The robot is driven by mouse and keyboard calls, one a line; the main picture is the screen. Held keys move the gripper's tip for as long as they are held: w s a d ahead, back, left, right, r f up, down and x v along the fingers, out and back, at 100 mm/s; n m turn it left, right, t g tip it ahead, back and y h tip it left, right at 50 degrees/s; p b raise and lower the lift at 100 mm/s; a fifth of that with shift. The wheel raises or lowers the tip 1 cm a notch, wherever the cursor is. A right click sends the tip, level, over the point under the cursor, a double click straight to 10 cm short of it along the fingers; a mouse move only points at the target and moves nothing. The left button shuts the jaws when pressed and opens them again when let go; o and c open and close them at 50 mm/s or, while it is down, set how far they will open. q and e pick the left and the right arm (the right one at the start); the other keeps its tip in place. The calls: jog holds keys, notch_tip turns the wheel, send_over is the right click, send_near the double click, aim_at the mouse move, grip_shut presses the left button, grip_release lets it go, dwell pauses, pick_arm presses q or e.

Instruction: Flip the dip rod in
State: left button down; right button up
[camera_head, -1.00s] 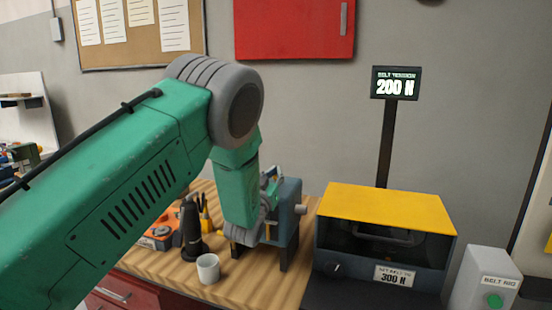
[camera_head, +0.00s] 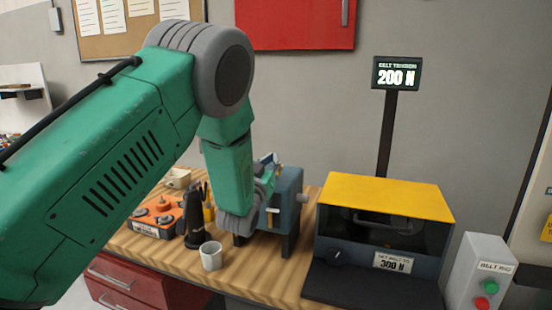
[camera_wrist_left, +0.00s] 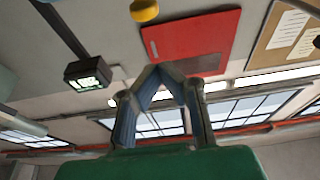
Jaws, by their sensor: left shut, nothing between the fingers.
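I cannot pick out the dip rod for certain in either view. A blue-grey machine (camera_head: 288,190) with a grey side knob (camera_head: 302,197) stands on the wooden bench. My left arm reaches in front of it, hiding its left part. My left gripper (camera_head: 268,162) points upward beside the machine's top, small and partly lost against it. In the left wrist view, the two blue-grey fingers of that gripper (camera_wrist_left: 160,70) meet at their tips, with nothing between them. My right gripper is not in view.
A yellow-topped belt rig (camera_head: 390,198) stands right of the machine, beside a button box (camera_head: 482,268). A white cup (camera_head: 211,257), a dark upright tool (camera_head: 193,222) and an orange box (camera_head: 157,217) stand on the bench. A display (camera_head: 397,73) reads 200 N.

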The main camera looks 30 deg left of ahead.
pick_arm(q)
jog(key=b+v, duration=0.1)
jog(key=v, duration=0.4)
jog(key=shift+s+d+f, duration=0.1)
jog(key=shift+s+d, duration=0.05)
jog(key=shift+s, duration=0.1)
jog(key=shift+w, duration=0.1)
jog(key=shift+f, duration=0.1)
jog(key=s+d+f+m+g+h+b, duration=0.1)
jog(key=s+d+f+g, duration=0.3)
jog(key=f, duration=0.7)
jog(key=s+f+g+h+b, duration=0.1)
jog(key=s+f+g+b, duration=0.3)
jog(key=f, duration=0.6)
jog(key=s+d+f+m+g+h+p, duration=0.1)
jog(key=s+d+f+g, duration=0.1)
jog(key=s+f, duration=0.65)
jog(key=s+d+f+g+b, duration=0.1)
jog(key=s+d+f+g, duration=0.1)
jog(key=s+f, duration=0.3)
jog(key=s+d+f+m+g+h+b, duration=0.1)
jog(key=s+f+g, duration=0.3)
jog(key=s, duration=0.6)
jog(key=s+d+f+g+h, duration=0.1)
jog(key=s+d+f+g, duration=0.2)
jog(key=s+f, duration=0.4)
jog(key=shift+s+d+g+b, duration=0.3)
jog(key=shift+s+g+b, duration=0.15)
jog(key=shift+s, duration=0.3)
